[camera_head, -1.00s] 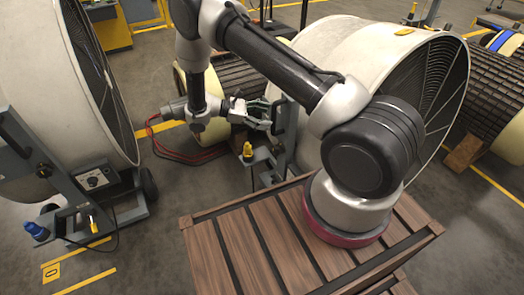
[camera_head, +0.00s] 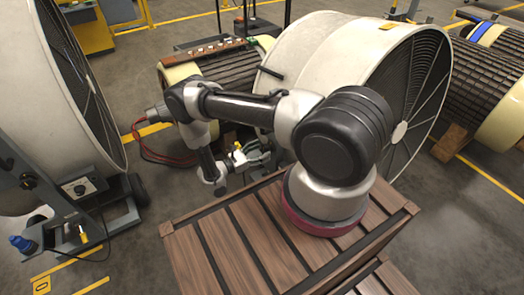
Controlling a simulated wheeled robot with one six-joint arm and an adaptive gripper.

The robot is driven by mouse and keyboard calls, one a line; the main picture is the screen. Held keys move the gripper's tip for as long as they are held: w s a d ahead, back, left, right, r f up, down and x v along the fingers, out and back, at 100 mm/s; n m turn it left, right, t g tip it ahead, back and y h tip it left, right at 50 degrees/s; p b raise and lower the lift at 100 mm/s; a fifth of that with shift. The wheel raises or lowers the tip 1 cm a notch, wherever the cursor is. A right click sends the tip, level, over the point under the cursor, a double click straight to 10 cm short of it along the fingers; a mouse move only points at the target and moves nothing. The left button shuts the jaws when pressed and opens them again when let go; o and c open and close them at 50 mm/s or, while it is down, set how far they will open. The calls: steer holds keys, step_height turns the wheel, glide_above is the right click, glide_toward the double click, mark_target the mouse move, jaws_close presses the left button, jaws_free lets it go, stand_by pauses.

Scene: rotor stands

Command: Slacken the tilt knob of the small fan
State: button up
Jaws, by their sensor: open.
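Two drum fans are in view. The fan on the right (camera_head: 322,52), off-white with a dark grille, is behind my arm and looks like the smaller one. The larger fan (camera_head: 65,120) is cut off at the left edge. My gripper (camera_head: 262,158) is open, with its fingers pointing right, low beside the right fan's grey stand. A yellow piece (camera_head: 238,156) shows right by the gripper; I cannot tell whether they touch. My arm hides much of that stand, and I cannot make out its tilt knob. A black rod (camera_head: 270,74) sticks out at that fan's left side.
The left fan's stand carries a dark knob (camera_head: 28,181), a dial box (camera_head: 76,188) and a blue plug (camera_head: 21,242). A ribbed roller (camera_head: 205,68) stands behind my arm. A slatted wooden top (camera_head: 225,245) is under my arm's base.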

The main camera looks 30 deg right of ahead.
steer(key=shift+d, duration=0.65)
steer(key=shift+c, duration=0.2)
steer(key=c, duration=1)
